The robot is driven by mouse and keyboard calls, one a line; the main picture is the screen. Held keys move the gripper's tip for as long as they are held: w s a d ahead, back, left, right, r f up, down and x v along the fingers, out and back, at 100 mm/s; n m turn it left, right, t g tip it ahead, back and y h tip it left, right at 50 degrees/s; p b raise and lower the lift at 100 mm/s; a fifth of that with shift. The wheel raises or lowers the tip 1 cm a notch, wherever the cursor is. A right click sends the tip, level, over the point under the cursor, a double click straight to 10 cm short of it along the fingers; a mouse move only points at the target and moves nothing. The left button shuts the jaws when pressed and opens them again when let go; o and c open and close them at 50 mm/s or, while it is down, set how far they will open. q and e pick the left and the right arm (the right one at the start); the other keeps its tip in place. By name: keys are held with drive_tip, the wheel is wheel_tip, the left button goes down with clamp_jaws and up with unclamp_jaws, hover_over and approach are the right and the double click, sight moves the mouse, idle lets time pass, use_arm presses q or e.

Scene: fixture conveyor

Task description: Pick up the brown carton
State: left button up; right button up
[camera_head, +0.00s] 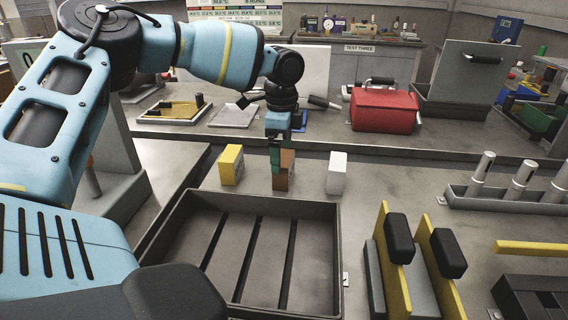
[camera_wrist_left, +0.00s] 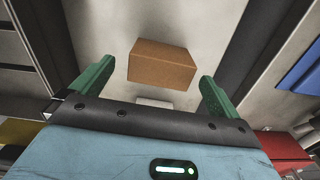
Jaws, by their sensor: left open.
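The brown carton (camera_head: 286,172) stands on the grey bench between a yellow carton (camera_head: 231,165) and a white carton (camera_head: 337,173). My left gripper (camera_head: 275,165) is above and in front of it in the head view, and its green fingers hide part of the carton. In the left wrist view the brown carton (camera_wrist_left: 162,64) lies beyond the gap between the open green fingers (camera_wrist_left: 152,90), with space on both sides. The fingers hold nothing. I cannot tell the exact distance to the carton. My right gripper is in neither view.
A dark slotted tray (camera_head: 338,262) lies in front of the cartons. Yellow plates with black pads (camera_head: 396,268) and metal cylinders (camera_head: 521,178) stand to the right. A red toolbox (camera_head: 384,110) sits behind. Bare bench (camera_head: 385,170) lies right of the white carton.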

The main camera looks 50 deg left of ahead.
sight(284, 157)
use_arm(q)
drive_tip(key=shift+w+d+f, duration=0.1)
drive_tip(key=shift+w+f, duration=0.05)
drive_tip(key=shift+f, duration=1.3)
drive_tip(key=shift+w+f, duration=0.1)
drive_tip(key=shift+f, duration=1.3)
drive_tip(key=shift+c, duration=0.4)
drive_tip(key=c, duration=1)
drive_tip(key=shift+o, duration=0.2)
drive_tip(key=shift+r, duration=0.15)
